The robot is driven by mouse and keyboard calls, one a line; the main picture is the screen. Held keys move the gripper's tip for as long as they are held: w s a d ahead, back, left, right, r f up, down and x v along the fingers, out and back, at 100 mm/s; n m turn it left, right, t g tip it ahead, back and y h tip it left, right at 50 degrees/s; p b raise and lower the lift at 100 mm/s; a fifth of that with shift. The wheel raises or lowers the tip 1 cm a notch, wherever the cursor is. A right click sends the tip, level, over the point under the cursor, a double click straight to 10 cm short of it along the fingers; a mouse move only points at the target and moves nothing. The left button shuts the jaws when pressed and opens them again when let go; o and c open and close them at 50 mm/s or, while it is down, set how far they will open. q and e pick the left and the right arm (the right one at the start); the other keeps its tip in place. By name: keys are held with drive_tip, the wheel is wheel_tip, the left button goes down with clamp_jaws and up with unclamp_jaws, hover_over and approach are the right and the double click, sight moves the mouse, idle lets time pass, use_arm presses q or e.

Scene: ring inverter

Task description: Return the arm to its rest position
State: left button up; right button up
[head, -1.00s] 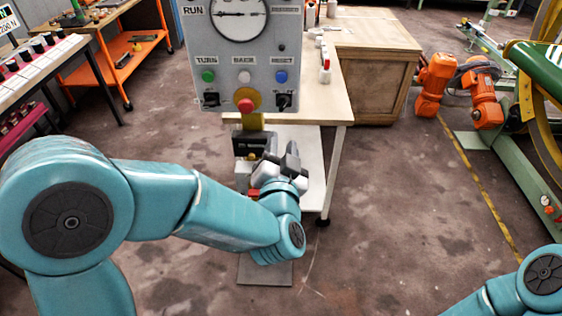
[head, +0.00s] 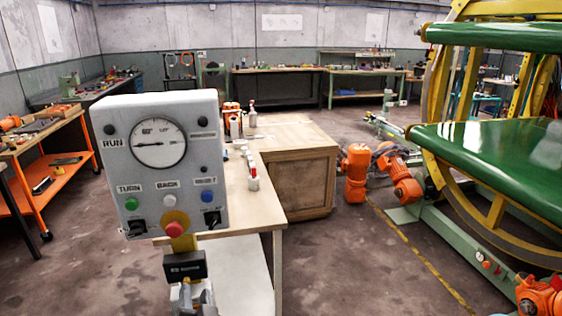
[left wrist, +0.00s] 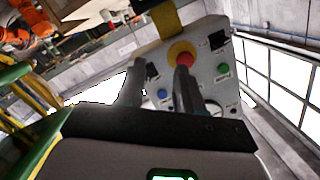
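My left gripper (head: 194,298) shows only in part at the bottom edge of the head view, just below the control box (head: 162,120). In the left wrist view its two fingers (left wrist: 158,88) stand apart with nothing held between them. The grey box has a gauge (head: 159,143), a green button (head: 131,204), a white button (head: 169,199), a blue button (head: 207,195) and a red mushroom button (head: 174,229) on yellow. In the left wrist view the red button (left wrist: 184,60) appears beyond the fingers. My right gripper is out of view.
A pale table (head: 240,205) stands behind the box, with a wooden cabinet (head: 297,180) beside it. A large green and yellow ring machine (head: 490,150) stands at right, with orange units (head: 355,172) near it.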

use_arm(q)
drive_tip(key=s+a+f+g+h, duration=0.2)
drive_tip(key=f+g, duration=0.1)
drive_tip(key=f, duration=0.8)
drive_tip(key=s+a+f+g+h, duration=0.1)
drive_tip(key=f+g, duration=0.2)
drive_tip(key=f, duration=0.8)
drive_tip(key=s+d+f+n+g+h, duration=0.2)
drive_tip(key=s+d+f+g+h, duration=0.1)
drive_tip(key=s, duration=0.6)
drive_tip(key=s+d+f+n+g+h, duration=0.2)
drive_tip(key=s+d+f+g+h, duration=0.2)
drive_tip(key=s+d+f+g, duration=0.2)
drive_tip(key=s+d+f, duration=0.1)
drive_tip(key=s+f, duration=0.1)
drive_tip(key=s, duration=0.1)
drive_tip(key=shift+f+n+h+p, duration=0.3)
drive_tip(key=shift+f, duration=0.05)
drive_tip(key=shift+d, duration=0.15)
